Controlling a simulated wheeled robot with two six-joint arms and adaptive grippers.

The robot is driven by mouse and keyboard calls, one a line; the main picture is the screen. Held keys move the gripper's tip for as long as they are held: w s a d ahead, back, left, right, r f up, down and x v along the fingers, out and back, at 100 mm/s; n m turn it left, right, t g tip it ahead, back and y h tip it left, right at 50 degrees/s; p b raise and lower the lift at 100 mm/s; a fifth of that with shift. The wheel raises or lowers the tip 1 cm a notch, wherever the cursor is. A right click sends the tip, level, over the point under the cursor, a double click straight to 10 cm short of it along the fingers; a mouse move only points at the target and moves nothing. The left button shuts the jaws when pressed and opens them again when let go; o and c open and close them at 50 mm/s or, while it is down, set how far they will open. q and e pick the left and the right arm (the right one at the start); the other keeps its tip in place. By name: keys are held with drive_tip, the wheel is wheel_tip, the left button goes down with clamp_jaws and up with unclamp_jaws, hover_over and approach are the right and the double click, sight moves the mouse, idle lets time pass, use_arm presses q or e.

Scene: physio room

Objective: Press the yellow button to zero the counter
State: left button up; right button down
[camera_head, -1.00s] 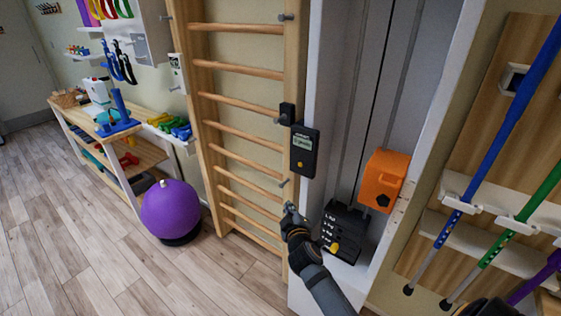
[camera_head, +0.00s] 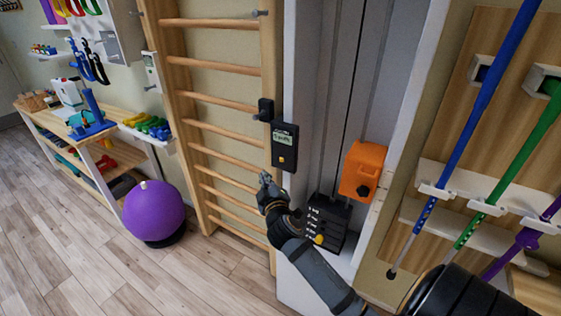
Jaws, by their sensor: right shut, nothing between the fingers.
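The counter (camera_head: 284,147) is a small black box with a pale display, fixed upright beside the wooden wall bars. Its small yellow button (camera_head: 282,159) sits below the display and is uncovered. My right gripper (camera_head: 266,180) is shut and empty. Its tip shows just below and a little left of the counter, with a small gap in the picture; I cannot tell the depth between them. My left gripper is not in view.
An orange box (camera_head: 362,170) and a black weight stack (camera_head: 325,222) with a yellow knob are right of my right gripper. Wall bars (camera_head: 213,70) stand to the left. A purple ball (camera_head: 154,211) rests on the floor. Coloured poles (camera_head: 487,88) hang at the right.

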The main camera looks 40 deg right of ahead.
drive_tip(key=shift+w+d, duration=0.45)
drive_tip(key=shift+d, duration=0.55)
drive_tip(key=shift+w+d, duration=0.4)
drive_tip(key=shift+d, duration=0.65)
drive_tip(key=shift+w+d, duration=0.45)
drive_tip(key=shift+d, duration=0.65)
drive_tip(key=shift+w+d, duration=0.15)
drive_tip(key=shift+d, duration=0.15)
drive_tip(key=shift+w+d, duration=0.15)
drive_tip(key=shift+d, duration=0.3)
drive_tip(key=shift+a, duration=0.1)
drive_tip(key=shift+s+a, duration=0.35)
drive_tip(key=shift+a, duration=0.4)
drive_tip(key=shift+a, duration=0.1)
drive_tip(key=shift+s+a, duration=0.3)
drive_tip(key=shift+a, duration=0.45)
drive_tip(key=shift+s+a, duration=0.35)
drive_tip(key=shift+a, duration=0.4)
drive_tip(key=shift+s+a, duration=0.3)
drive_tip(key=shift+a, duration=0.45)
